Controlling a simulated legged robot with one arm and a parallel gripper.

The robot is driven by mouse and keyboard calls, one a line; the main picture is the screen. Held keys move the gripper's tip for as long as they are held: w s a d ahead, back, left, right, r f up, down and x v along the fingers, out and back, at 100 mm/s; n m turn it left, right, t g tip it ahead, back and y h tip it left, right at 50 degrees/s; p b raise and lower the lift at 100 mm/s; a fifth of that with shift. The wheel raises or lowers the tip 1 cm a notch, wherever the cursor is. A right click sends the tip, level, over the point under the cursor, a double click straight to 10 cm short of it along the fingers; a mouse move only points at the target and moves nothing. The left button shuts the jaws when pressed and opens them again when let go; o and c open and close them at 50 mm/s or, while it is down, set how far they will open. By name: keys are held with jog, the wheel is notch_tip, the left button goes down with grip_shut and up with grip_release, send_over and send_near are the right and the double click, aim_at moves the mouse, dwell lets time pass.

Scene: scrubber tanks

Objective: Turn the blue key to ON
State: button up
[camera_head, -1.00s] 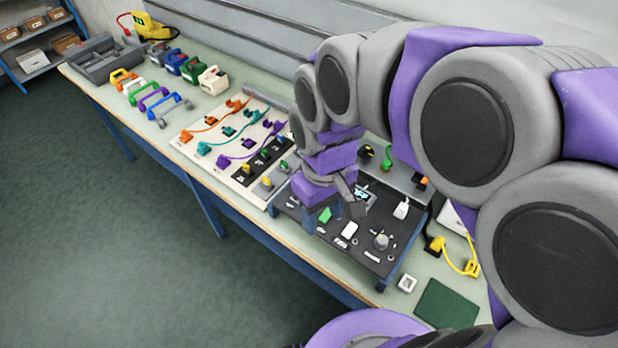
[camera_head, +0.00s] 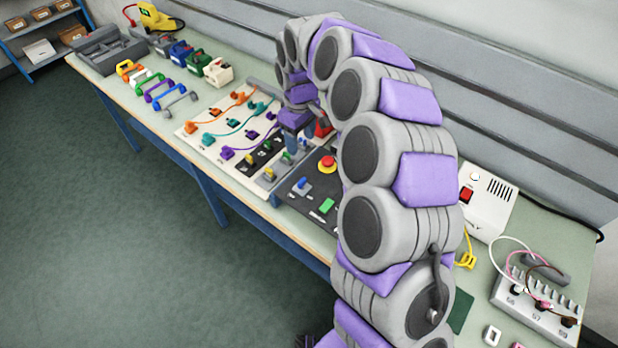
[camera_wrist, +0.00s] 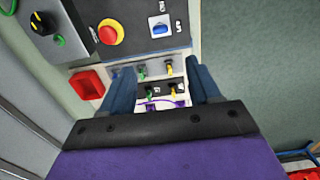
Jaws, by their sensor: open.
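The blue key (camera_wrist: 161,29) sits on a white plate with small dark markings in the wrist view. I cannot read its setting. It also shows in the head view as a small blue piece (camera_head: 304,183) on the dark panel. My gripper (camera_wrist: 163,73) is open, with its two blue-grey fingers spread and nothing visible held. It is apart from the blue key, which lies beyond the fingertips in the wrist view. In the head view my gripper (camera_head: 290,143) hangs just behind the key, near the key-switch board; my arm hides part of the panel.
A red mushroom button (camera_head: 327,163) is beside the blue key. A red block (camera_wrist: 86,83) lies left of my fingers. Yellow and green keys (camera_wrist: 170,66) sit on strips between the fingers. A green button (camera_head: 327,205) is on the panel's front part.

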aim_at(302, 179)
notch_tip(302, 179, down, 18)
jog(key=shift+r+b, duration=0.25)
jog(key=shift+b, duration=0.75)
jog(key=shift+c, duration=0.3)
jog(key=c, duration=1)
jog(key=shift+m, duration=0.4)
jog(key=m+p, duration=0.2)
jog(key=m, duration=0.2)
jog(key=shift+m, duration=0.3)
jog(key=m+p, duration=0.2)
jog(key=m, duration=0.4)
jog(key=shift+m, duration=0.4)
